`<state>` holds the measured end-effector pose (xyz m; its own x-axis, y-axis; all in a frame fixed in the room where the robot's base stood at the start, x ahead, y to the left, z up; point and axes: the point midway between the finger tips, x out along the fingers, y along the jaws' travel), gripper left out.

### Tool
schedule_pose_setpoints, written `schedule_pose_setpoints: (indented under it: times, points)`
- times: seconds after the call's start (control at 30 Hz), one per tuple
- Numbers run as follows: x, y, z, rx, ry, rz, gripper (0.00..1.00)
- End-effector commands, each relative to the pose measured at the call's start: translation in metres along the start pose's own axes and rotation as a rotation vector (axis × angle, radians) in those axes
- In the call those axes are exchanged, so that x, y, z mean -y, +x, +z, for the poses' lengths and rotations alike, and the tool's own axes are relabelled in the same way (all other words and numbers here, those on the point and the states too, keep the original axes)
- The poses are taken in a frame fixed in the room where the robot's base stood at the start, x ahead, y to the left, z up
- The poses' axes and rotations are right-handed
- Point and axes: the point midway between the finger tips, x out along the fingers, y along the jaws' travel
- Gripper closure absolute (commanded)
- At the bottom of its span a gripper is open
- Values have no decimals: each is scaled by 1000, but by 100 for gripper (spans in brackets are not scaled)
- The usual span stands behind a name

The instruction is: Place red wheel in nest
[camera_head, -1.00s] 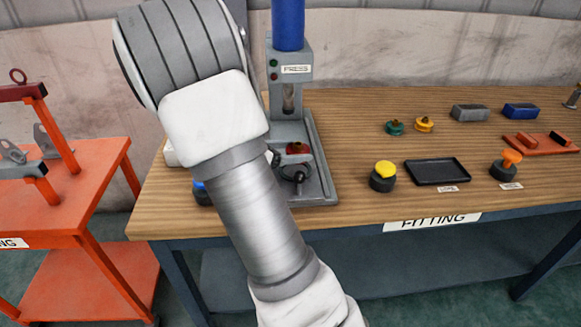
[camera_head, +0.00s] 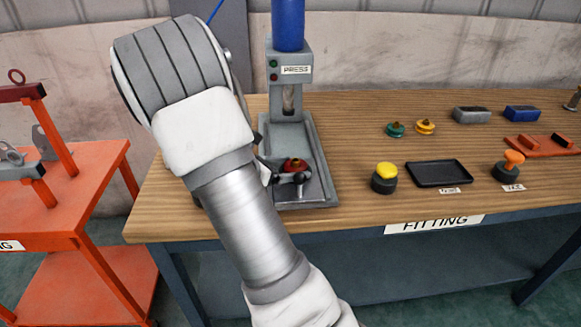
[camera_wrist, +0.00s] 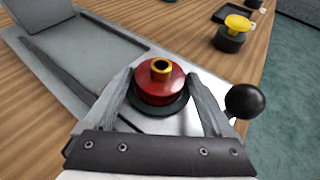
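The red wheel (camera_wrist: 160,84) has a brass hub and sits upright between the two fingers of my gripper (camera_wrist: 161,76). The fingertips appear to touch its sides. Right below it is a round dark seat (camera_wrist: 150,106), which looks like the nest; the wheel covers most of it. I cannot tell whether the wheel rests fully in it or is slightly above. In the head view the red wheel (camera_head: 294,164) shows over the front of the press base (camera_head: 322,190), and my gripper is mostly hidden behind my arm.
A black ball knob (camera_wrist: 243,101) stands close to the right finger. The press column (camera_head: 289,72) rises behind. On the bench, a yellow button (camera_head: 385,176), a black tray (camera_head: 438,173) and several parts stand to the right. An orange cart (camera_head: 75,200) is at left.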

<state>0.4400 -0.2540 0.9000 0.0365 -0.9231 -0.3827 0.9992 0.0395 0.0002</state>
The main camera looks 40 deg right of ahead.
Motion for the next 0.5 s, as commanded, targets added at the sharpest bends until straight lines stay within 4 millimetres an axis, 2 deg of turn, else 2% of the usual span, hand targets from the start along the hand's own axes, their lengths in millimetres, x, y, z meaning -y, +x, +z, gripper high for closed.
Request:
schedule_pose_setpoints:
  times: [0.3,0.37,0.5]
  points:
    - [0,-2,5,0,0,0,12]
    - [0,-8,4,0,0,2,12]
    - [-1,-34,5,-1,-1,4,12]
